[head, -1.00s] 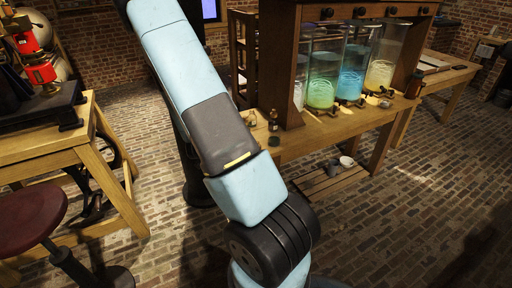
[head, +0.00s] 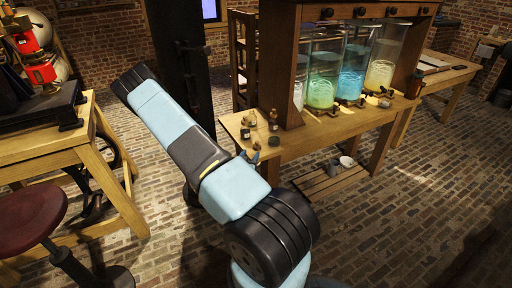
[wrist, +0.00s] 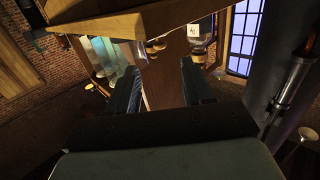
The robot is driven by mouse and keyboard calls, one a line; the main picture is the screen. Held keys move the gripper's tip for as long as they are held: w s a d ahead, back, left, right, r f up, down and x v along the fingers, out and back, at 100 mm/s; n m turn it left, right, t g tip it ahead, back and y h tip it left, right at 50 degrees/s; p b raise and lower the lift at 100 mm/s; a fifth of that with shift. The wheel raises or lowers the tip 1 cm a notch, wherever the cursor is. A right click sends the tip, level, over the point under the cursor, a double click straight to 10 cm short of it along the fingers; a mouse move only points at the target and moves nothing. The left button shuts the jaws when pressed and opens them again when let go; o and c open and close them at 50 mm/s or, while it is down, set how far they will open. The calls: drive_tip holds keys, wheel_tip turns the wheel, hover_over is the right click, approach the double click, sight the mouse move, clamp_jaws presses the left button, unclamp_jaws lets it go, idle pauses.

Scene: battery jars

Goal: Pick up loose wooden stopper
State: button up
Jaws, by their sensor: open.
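My gripper (wrist: 160,78) is open and empty in the wrist view, its two dark teal fingers standing well apart. A brown wooden post (wrist: 165,85) shows beyond the gap between them. In the head view my arm hides most of the gripper. A small tan piece (head: 256,147) shows near the front left edge of the bench, close beside my arm. It may be the loose wooden stopper, but it is too small to be sure. I cannot tell how far the fingers are from it.
The wooden bench (head: 330,133) carries several glass jars of coloured liquid (head: 352,75) under a wooden frame. A small brown bottle (head: 273,121) and little jars (head: 247,117) stand on its left end. A red stool (head: 30,218) is at the lower left. Brick floor lies clear at the right.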

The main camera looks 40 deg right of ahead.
sight(256, 144)
drive_tip(key=x, duration=1.2)
drive_tip(key=shift+w+d, duration=0.2)
drive_tip(key=shift+c, duration=0.3)
clamp_jaws()
